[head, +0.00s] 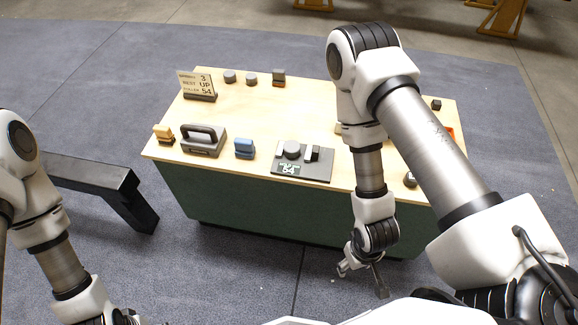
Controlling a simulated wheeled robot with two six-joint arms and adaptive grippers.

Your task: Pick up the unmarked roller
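Several small dark grey pieces on the light wooden table could be rollers. A round piece (230,76) and another round piece (251,79) stand at the back, and one more (410,180) sits at the front right, partly hidden by my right arm. A round grey piece (291,149) is on the dark plate (318,174). Markings are too small to read, so I cannot tell which roller is unmarked. My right gripper (362,276) hangs in front of the table, apart from everything, its fingers spread and empty. My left arm is at the lower left; its gripper is out of view.
A sign (196,84) stands at the back left. A dark bench (95,176) stands left of the table. My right arm hides part of the table's right side.

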